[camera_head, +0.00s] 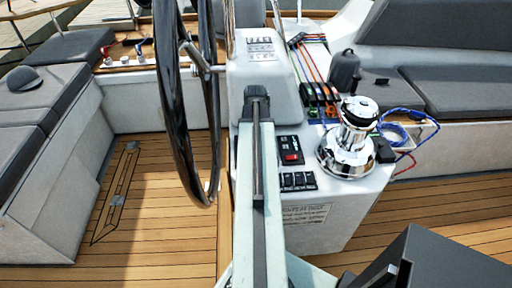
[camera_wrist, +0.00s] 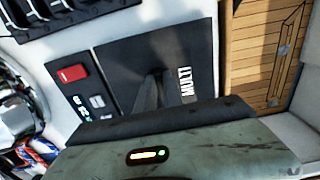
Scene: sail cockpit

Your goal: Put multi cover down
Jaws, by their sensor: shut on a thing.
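The multi cover (camera_wrist: 195,50) is a flat dark panel with white "MULTI" lettering along its right part in the wrist view. My gripper (camera_wrist: 155,88) is shut at the lower middle of this cover, just left of the lettering. Its dark fingers hide the part that they hold. I cannot tell how far the cover is tilted. In the head view my gripper is at the far end of my pale arm, over the console, and the cover is hidden there.
A red switch (camera_head: 291,156) sits on the console beside my arm; it also shows in the wrist view (camera_wrist: 72,73). A chrome winch (camera_head: 347,145) stands to the right. The black steering wheel (camera_head: 170,80) is close on the left. Wooden floor lies on both sides.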

